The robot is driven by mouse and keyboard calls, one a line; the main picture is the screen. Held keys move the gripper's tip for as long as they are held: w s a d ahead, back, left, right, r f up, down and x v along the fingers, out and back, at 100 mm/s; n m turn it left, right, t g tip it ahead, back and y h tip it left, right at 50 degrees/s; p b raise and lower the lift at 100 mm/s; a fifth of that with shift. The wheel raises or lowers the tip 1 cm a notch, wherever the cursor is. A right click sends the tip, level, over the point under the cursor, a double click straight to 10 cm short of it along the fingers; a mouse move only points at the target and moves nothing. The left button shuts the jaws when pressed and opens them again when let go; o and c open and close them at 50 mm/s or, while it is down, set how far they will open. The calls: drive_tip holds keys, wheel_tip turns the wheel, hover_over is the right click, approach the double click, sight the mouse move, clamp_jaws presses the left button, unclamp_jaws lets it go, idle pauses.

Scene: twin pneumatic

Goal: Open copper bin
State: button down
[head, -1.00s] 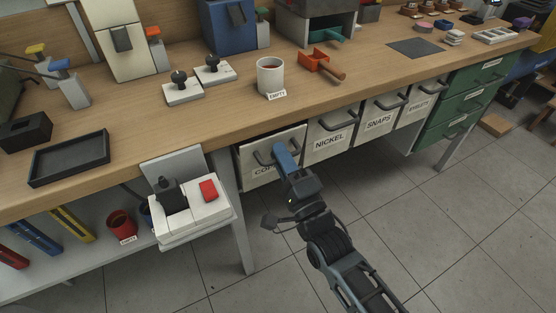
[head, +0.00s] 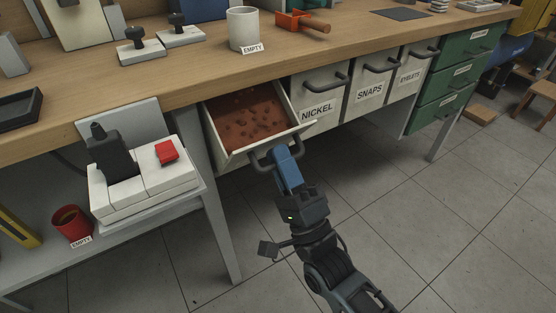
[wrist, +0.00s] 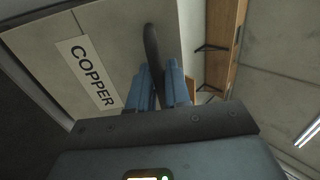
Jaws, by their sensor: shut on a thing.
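The copper bin (head: 213,143) is a white tilt-out bin under the workbench, left of the nickel bin. It stands tilted out, and reddish-brown copper pieces (head: 245,115) show inside. Its COPPER label (wrist: 91,73) shows in the wrist view. My gripper (head: 284,160) has blue fingers and is shut on the bin's dark handle (head: 265,158) at the front. The wrist view also shows the handle (wrist: 152,50) between the blue fingers.
The nickel bin (head: 314,116), snaps bin (head: 370,93) and eyelets bin (head: 410,76) are closed to the right. A table leg (head: 222,225) and a shelf with a white device (head: 145,190) stand to the left. Floor in front is clear.

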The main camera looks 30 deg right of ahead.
drive_tip(key=shift+s+f, duration=0.15)
drive_tip(key=shift+f, duration=0.1)
idle(0.3)
drive_tip(key=c, duration=1.3)
unclamp_jaws()
drive_tip(key=shift+o, duration=0.2)
drive_tip(key=v, duration=0.7)
drive_tip(key=shift+s+f, duration=0.25)
drive_tip(key=shift+s, duration=0.05)
